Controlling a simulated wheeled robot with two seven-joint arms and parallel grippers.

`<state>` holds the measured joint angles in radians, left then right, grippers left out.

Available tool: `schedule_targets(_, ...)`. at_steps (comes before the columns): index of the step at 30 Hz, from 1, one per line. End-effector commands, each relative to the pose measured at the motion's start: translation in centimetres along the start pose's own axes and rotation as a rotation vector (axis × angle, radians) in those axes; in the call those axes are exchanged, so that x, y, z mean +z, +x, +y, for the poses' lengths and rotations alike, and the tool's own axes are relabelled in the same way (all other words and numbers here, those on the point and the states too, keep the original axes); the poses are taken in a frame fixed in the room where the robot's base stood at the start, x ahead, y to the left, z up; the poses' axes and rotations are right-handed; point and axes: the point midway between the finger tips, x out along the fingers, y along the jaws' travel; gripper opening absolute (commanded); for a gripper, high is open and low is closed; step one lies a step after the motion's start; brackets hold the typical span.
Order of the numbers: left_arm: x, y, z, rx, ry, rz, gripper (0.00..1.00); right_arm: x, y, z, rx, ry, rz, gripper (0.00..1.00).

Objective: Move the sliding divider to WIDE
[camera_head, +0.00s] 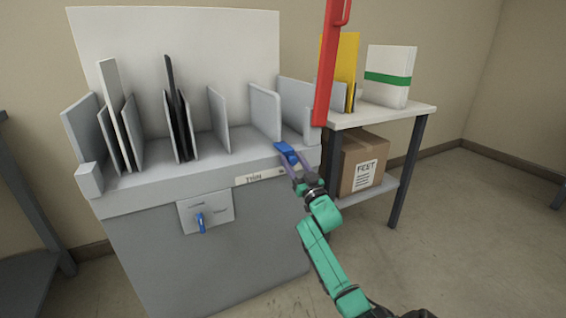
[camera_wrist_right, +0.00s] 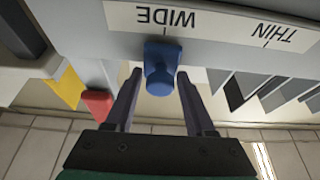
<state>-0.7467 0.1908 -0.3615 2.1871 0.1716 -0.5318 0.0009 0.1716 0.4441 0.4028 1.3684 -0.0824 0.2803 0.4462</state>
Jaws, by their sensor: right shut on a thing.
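The blue knob of the sliding divider (camera_head: 286,153) is on the front ledge of the grey machine. My right gripper (camera_head: 292,164) is shut on it from the front. In the right wrist view the blue knob (camera_wrist_right: 161,70) sits between the two dark fingers of the right gripper (camera_wrist_right: 158,82). There the white label strip (camera_wrist_right: 215,25) appears upside down, with WIDE directly by the knob and THIN off to the right. A grey upright panel (camera_head: 265,112) stands just behind the knob; its link to the knob is hidden. My left gripper is out of view.
Several panels (camera_head: 218,118) stand on the machine's ledge to the left. A blue lever (camera_head: 202,223) is on its front plate. A red bar (camera_head: 328,65) rises close to the right of the knob. A side table (camera_head: 405,108) and a cardboard box (camera_head: 362,165) are at the right.

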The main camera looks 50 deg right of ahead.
Motion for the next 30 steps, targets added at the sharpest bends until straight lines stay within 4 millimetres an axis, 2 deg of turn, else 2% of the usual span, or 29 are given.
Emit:
schedule_targets(6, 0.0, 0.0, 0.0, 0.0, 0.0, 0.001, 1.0, 0.0, -0.1, 0.4, 0.009, -0.002, -0.003, 0.0)
schedule_targets(7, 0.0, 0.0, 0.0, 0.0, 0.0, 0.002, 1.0, 0.0, -0.1, 0.4, 0.009, -0.002, -0.003, 0.62)
schedule_targets(8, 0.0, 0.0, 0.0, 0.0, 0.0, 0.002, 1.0, 0.0, -0.1, 0.4, 0.009, -0.002, -0.003, 0.68)
schedule_targets(23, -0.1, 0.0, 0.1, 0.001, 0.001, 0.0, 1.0, 0.0, -0.2, 0.2, 0.005, -0.001, -0.002, 0.68)
schedule_targets(26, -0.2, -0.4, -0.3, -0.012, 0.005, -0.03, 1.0, 0.0, -1.1, 0.1, 0.004, 0.0, -0.003, 0.68)
schedule_targets(30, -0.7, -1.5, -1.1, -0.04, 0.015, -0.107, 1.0, -0.1, -3.8, 0.1, 0.005, -0.001, -0.006, 0.68)
